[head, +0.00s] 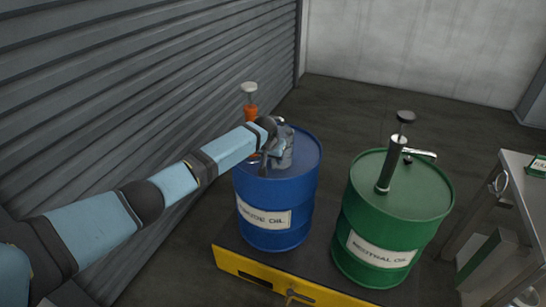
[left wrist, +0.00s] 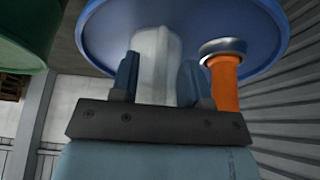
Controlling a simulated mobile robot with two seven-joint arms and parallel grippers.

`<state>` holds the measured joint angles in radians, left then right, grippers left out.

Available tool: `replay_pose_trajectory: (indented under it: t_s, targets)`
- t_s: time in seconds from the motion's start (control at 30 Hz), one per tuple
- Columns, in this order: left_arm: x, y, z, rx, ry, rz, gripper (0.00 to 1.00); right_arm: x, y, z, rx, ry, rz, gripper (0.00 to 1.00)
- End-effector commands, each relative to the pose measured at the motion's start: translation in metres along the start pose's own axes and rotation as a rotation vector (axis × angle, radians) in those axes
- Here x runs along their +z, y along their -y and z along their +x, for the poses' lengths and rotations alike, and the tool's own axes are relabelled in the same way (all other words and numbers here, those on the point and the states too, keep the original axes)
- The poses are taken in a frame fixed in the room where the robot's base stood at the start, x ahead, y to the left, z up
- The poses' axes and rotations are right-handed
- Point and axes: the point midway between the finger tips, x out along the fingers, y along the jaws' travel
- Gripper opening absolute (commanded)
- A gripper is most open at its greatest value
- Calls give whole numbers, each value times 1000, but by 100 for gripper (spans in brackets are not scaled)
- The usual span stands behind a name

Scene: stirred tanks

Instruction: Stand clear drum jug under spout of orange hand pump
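The orange hand pump (head: 250,113) stands on the blue drum (head: 276,212), at the far left of its lid, with a grey knob on top. It also shows in the left wrist view (left wrist: 226,85), right of my fingers. The clear jug (left wrist: 156,55) looks whitish and stands between the two blue fingers of my left gripper (left wrist: 160,62), with no gap visible on either side. In the head view my left gripper (head: 272,158) is over the blue drum's lid. My wrist and arm partly cover the pump's lower part, so its spout is hard to make out. My right gripper is not in view.
A green drum (head: 395,215) with a dark metal pump (head: 390,165) stands to the right. Both drums stand on a dark pallet with a yellow edge (head: 270,280). A metal bench (head: 515,185) is at the far right. A ribbed shutter wall (head: 150,80) runs along the left.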

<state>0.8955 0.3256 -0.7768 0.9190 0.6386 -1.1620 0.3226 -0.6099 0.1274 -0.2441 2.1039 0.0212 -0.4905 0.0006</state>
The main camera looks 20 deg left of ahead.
Motion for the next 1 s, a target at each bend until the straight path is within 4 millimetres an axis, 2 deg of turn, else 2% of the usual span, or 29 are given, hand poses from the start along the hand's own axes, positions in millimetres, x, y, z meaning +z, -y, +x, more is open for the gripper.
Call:
replay_pose_trajectory:
  t_s: [0.1, 0.23, 0.7, 0.83, 1.0]
  targets:
    - [0, 0, 0, 0, 1, 0, 42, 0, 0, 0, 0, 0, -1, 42]
    - [-1, 0, -14, 1, -2, 1, 42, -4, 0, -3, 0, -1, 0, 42]
    - [0, 0, -114, 1, -2, 1, 42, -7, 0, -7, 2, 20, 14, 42]
    - [0, 0, -130, 1, -1, 1, 42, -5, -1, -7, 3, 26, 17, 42]
    - [0, 0, -138, 0, 0, -1, 42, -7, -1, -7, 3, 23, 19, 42]
